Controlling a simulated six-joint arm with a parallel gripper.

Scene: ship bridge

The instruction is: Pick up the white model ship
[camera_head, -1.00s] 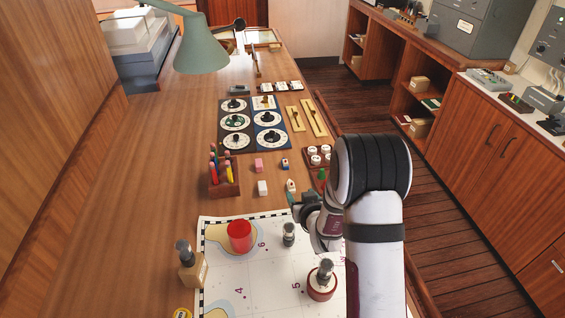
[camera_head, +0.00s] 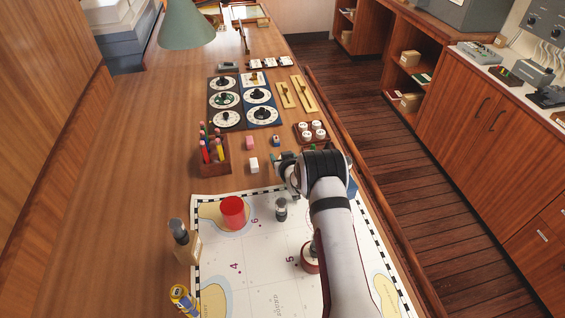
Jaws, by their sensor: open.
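A small white block-like piece (camera_head: 254,165) stands on the wooden desk just above the chart's top edge. It is too small to make out a ship's shape for sure. My gripper (camera_head: 276,160) is to the right of it, low near the desk, apart from it and open. A small pale piece that showed beside my gripper earlier is now hidden behind my gripper and wrist. I cannot tell which of these two pieces is the white model ship, or whether my fingers stand around the hidden one.
A pink piece (camera_head: 250,142) and a blue piece (camera_head: 276,141) lie just beyond. A pencil box (camera_head: 214,163) stands left. A tray of white knobs (camera_head: 312,132) is at the right. The chart (camera_head: 245,262) carries a red cylinder (camera_head: 233,212) and stamps.

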